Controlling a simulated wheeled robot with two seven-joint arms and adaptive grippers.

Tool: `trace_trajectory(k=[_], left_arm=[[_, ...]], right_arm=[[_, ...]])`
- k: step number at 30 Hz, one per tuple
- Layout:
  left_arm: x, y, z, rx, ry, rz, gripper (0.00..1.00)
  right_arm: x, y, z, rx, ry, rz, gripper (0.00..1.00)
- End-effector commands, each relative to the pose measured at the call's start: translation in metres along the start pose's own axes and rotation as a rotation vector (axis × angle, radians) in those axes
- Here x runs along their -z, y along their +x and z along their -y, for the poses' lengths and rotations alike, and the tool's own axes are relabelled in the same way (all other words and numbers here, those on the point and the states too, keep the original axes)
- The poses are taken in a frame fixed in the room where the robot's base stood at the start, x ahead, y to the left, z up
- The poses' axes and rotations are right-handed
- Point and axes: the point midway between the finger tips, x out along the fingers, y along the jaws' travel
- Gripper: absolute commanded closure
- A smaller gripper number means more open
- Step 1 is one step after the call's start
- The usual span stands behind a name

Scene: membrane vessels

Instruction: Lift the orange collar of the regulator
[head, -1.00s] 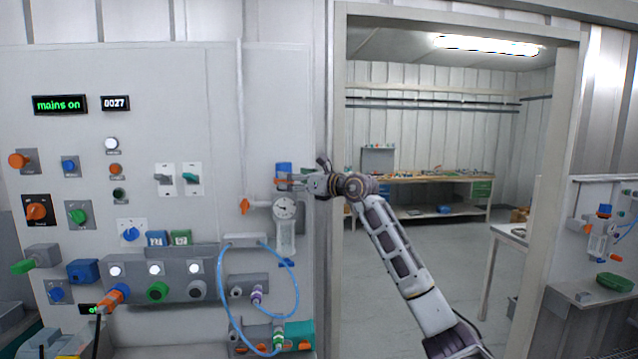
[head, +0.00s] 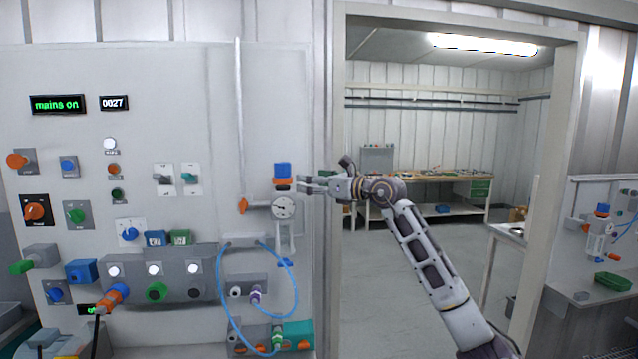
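The regulator (head: 284,208) is on the grey panel, left of the doorway, with a round white dial gauge and a clear bowl below. A blue knob (head: 283,169) is on its top. The orange collar (head: 283,181) shows as a thin band just under the blue knob, with a dark strip below it. My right gripper (head: 304,184) is just right of the collar, pointing left at about its height. Its two fingers are apart with a small gap and hold nothing visible. My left gripper is not in view.
An orange valve handle (head: 243,205) sits left of the regulator. Blue tubing (head: 222,300) loops below it. The doorway frame (head: 334,290) stands close to the right. A similar regulator (head: 600,228) is at the far right.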

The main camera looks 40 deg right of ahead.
Motion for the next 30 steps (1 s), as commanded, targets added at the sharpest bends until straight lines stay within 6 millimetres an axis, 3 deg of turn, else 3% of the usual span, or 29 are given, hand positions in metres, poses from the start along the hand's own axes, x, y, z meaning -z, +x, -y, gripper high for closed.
trace_trajectory(k=[11, 30], left_arm=[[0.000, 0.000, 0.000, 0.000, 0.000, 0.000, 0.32], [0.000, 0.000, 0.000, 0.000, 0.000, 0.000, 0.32]], right_arm=[[0.000, -0.018, 0.000, 0.000, 0.000, 0.000, 0.22], [0.000, -0.019, 0.000, 0.000, 0.000, 0.001, 0.22]])
